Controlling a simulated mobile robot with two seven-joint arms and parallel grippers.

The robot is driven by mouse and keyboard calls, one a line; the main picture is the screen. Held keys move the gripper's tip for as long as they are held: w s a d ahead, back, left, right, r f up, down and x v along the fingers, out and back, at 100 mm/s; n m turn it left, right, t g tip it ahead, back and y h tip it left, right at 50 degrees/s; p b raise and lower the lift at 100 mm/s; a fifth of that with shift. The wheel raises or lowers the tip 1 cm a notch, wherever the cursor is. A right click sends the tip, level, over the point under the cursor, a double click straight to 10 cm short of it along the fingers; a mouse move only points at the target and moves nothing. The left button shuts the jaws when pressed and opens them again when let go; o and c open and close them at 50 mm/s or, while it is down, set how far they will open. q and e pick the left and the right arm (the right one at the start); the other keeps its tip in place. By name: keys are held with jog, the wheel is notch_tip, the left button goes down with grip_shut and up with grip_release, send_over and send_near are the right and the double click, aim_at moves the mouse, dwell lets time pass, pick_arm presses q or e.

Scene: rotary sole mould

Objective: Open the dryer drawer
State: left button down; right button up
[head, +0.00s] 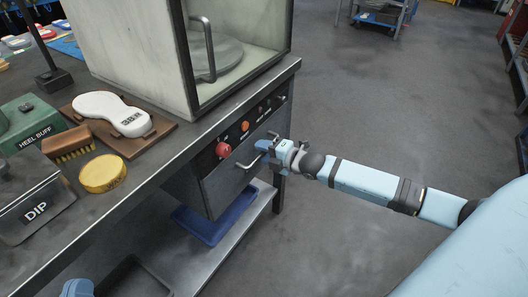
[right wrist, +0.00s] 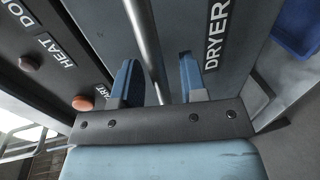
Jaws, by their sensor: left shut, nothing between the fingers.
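The dryer drawer (head: 232,182) is a dark grey front under the bench top, below a strip of red and orange buttons. It looks flush with its housing. Its pale bar handle (head: 251,162) also shows in the right wrist view (right wrist: 145,38), beside the white DRYER lettering (right wrist: 216,35). My right gripper (head: 266,150) is at the drawer front. In the right wrist view its blue fingers (right wrist: 158,82) stand on either side of the bar, open, with gaps between. My left gripper (head: 78,288) shows only partly at the bottom left edge, shut and empty, far from the drawer.
A glass-fronted cabinet (head: 245,45) stands on the bench above the drawer. A white sole mould (head: 112,112), a brush (head: 68,145), a yellow round tin (head: 103,174) and a DIP box (head: 35,208) are at left. A blue tray (head: 205,225) lies on the lower shelf.

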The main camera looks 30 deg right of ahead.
pick_arm(q)
jog(key=shift+a+f, duration=0.1)
pick_arm(e)
grip_shut()
jog(key=shift+s, duration=0.1)
